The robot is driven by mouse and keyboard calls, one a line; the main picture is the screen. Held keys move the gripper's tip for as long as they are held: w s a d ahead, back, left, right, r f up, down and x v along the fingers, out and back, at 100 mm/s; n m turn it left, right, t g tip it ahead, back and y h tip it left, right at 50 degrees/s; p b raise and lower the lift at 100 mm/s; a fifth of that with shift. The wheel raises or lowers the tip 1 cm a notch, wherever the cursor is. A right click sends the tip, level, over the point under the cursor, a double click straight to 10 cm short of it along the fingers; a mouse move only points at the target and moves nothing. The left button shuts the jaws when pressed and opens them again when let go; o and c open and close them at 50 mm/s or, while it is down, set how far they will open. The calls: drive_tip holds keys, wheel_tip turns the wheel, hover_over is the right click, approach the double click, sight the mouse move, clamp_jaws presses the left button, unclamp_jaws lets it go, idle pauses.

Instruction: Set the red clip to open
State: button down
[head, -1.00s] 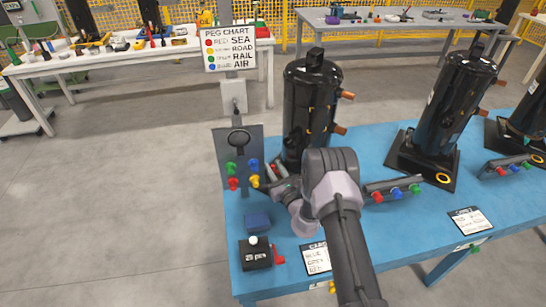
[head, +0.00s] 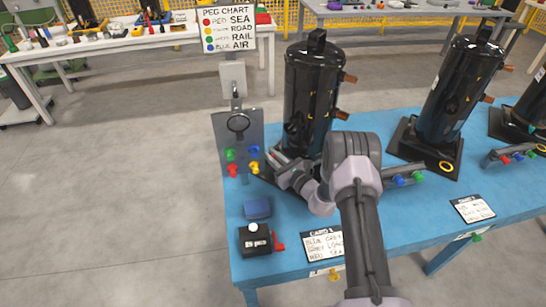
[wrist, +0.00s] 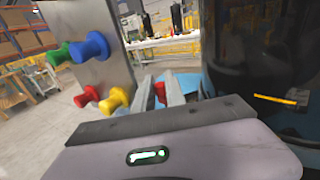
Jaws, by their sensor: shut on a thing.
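My gripper (head: 272,160) reaches left past the base of the nearest black compressor (head: 312,95), close to the grey peg board (head: 238,128). In the wrist view my gripper (wrist: 172,93) has its two grey fingers closed about a small red piece (wrist: 160,91), which looks like the red clip. Only its top shows; its lower part is hidden by the fingers and gripper body. I cannot tell its setting. In the head view the fingers and my arm hide it.
The peg board carries green, blue, red and yellow pegs (head: 254,167), close left of my fingers. A black box with a white knob (head: 254,239), a red part (head: 279,246) and a blue block (head: 257,208) stand in front. A peg bar (head: 404,174) is right of my arm.

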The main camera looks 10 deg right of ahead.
drive_tip(key=shift+s+a+n+g+y, duration=0.15)
drive_tip(key=shift+s+n+g+y, duration=0.3)
drive_tip(key=shift+n+y, duration=0.4)
drive_tip(key=c, duration=1.7)
unclamp_jaws()
drive_tip(key=shift+w+m, duration=0.1)
drive_tip(key=shift+m, duration=0.15)
